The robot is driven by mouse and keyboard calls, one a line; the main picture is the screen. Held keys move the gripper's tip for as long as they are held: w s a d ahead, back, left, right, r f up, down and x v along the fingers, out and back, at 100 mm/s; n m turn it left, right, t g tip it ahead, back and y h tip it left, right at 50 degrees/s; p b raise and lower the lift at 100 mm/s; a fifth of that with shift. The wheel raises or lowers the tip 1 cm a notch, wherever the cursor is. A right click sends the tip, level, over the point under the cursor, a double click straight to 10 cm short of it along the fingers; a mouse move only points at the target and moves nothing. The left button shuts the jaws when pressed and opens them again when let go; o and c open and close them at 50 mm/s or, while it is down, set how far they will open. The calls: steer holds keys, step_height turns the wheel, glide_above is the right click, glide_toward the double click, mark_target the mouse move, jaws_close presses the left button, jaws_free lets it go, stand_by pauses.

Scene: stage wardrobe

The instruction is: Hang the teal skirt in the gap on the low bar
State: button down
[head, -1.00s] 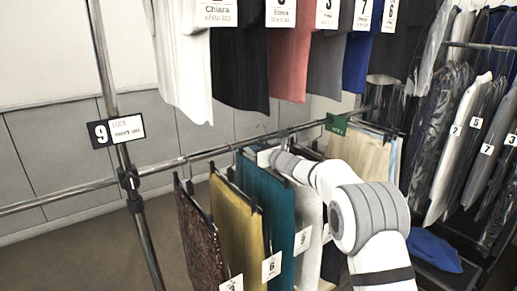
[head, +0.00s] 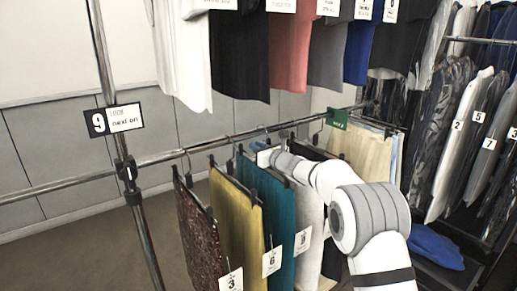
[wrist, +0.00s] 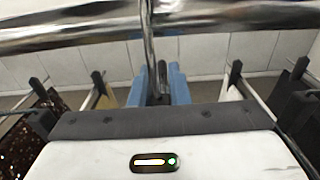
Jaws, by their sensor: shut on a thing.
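The teal skirt (head: 282,222) hangs from a clip hanger between a mustard skirt (head: 236,215) and a white garment (head: 309,215) at the low bar (head: 215,145). My gripper (wrist: 158,90) is shut on its hanger's stem, just below the bar, with blue fingers on both sides. The metal hook rises from the fingers and crosses the bar (wrist: 225,25) in the wrist view. I cannot tell whether the hook bears on the bar. In the head view my arm hides part of the hanger.
A dark sequined skirt (head: 198,235) hangs left of the mustard one. A green tag (head: 337,118) and cream garments (head: 362,150) are further right. Tops hang above on a higher rail. An upright post (head: 118,150) with a number 9 sign (head: 115,120) stands left. Blue cloth (head: 436,247) lies right.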

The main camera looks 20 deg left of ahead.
steer(key=shift+f, duration=0.25)
steer(key=c, duration=1.6)
jaws_free()
steer(key=o, duration=0.3)
steer(key=shift+f, duration=0.15)
